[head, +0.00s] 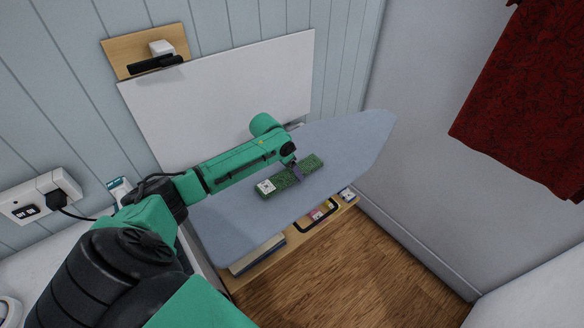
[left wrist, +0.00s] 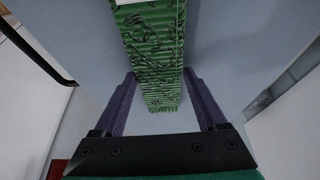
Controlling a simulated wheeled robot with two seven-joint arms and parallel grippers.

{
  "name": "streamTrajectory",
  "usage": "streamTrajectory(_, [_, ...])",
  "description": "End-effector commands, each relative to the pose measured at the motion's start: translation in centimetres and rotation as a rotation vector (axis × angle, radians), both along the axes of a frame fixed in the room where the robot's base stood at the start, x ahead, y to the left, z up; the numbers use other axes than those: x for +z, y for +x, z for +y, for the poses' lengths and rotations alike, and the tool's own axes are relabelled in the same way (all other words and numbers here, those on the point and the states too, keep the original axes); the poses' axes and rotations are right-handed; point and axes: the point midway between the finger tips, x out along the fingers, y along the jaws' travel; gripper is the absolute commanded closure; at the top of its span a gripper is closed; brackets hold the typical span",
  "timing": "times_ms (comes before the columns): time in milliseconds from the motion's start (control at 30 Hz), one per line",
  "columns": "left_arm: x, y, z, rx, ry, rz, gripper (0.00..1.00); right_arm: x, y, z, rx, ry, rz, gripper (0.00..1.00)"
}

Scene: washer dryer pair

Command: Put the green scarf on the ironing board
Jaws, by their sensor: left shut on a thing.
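The green scarf (head: 287,178) is a folded, patterned strip with a pale label at its left end. In the head view it shows over the middle of the blue-grey ironing board (head: 350,140). My left gripper (head: 297,172) is shut on the scarf near its middle, coming down from above. In the left wrist view the ribbed scarf (left wrist: 155,50) runs between the two purple fingers of the left gripper (left wrist: 162,103), with the board surface (left wrist: 225,50) behind it. I cannot tell whether the scarf touches the board. My right gripper is not in view.
A white panel (head: 220,95) stands against the wall behind the board. A low wooden shelf (head: 265,268) with several items lies below the board's front edge. A wall socket (head: 40,195) is at left. A dark red cloth (head: 530,100) hangs at the upper right.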

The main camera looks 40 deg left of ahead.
Motion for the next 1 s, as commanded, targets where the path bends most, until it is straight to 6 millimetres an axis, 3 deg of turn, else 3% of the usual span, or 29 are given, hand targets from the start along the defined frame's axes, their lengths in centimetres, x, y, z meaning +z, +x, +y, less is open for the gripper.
streamTrajectory(67, [0.0,0.0,0.0,0.000,0.000,-0.001,0.85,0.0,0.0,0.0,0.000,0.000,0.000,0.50])
streamTrajectory(100, [-0.1,0.0,0.0,0.000,0.000,0.000,0.22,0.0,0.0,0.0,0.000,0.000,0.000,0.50])
streamTrajectory(167, [-0.1,0.0,0.0,0.000,0.000,0.000,0.00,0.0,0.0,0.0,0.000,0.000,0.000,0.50])
streamTrajectory(433, [0.1,0.0,0.0,0.000,0.000,-0.001,0.00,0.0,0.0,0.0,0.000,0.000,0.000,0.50])
streamTrajectory(567, [1.3,-0.4,0.2,0.000,-0.001,-0.002,0.00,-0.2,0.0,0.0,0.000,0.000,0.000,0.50])
streamTrajectory(900, [8.9,-3.5,1.2,0.000,0.003,-0.002,0.00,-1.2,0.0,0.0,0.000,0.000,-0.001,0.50])
streamTrajectory(1000, [10.4,-4.1,1.3,0.001,-0.001,-0.001,0.00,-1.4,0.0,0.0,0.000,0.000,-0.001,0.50])
